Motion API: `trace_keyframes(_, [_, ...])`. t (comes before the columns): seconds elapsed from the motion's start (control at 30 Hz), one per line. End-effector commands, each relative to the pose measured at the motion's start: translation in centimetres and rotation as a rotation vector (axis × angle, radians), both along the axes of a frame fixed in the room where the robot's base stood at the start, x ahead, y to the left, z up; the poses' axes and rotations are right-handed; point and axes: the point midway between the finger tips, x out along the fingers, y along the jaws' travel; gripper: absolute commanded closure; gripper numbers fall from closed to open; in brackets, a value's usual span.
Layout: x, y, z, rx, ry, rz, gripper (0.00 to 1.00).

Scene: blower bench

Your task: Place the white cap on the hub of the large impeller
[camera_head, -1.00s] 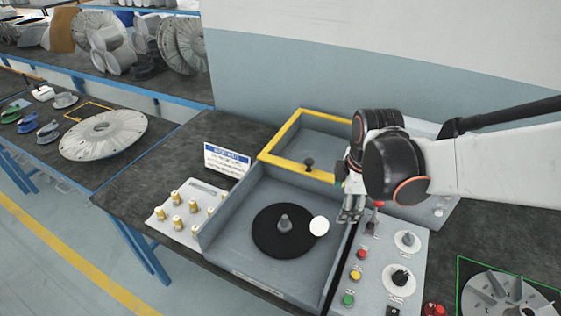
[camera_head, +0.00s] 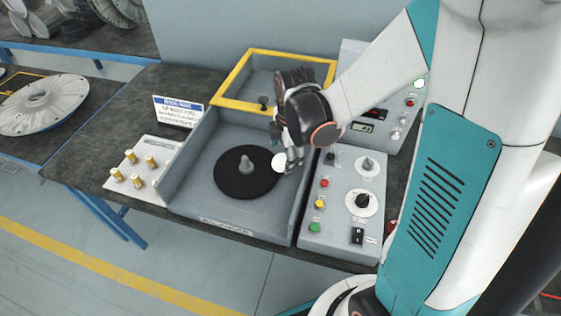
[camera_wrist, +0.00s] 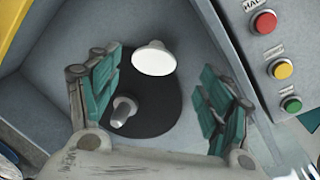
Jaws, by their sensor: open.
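The white cap (camera_head: 279,162) is a small pale piece at the right edge of a black round pad in the grey bay. In the wrist view the cap (camera_wrist: 153,59) shows a flared round face between the fingers. My gripper (camera_head: 291,163) is open and empty, just right of the cap and partly over it in the head view. I cannot tell the height gap between them. A large pale finned impeller (camera_head: 43,103) with a dark centre lies flat on the left bench, cut off by the picture's edge and far from my gripper.
A grey post (camera_head: 246,165) stands on the black pad (camera_head: 235,184), left of the cap. Grey walls (camera_head: 187,163) enclose the bay. A button panel (camera_head: 342,198) is to its right, a yellow-framed box (camera_head: 235,103) behind, and a plate with several brass pegs (camera_head: 140,168) left.

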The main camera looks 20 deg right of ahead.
Motion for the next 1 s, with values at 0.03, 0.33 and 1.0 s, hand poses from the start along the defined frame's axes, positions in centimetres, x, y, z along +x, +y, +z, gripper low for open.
trace_keyframes(0.03, [0.1, 0.1, -0.5, 0.0, 0.0, 0.0, 0.28])
trace_keyframes(0.33, [1.3, 0.5, -4.4, 0.0, 0.0, 0.0, 0.28])
trace_keyframes(1.0, [1.4, 0.5, -4.7, 0.0, 0.0, 0.0, 0.71])
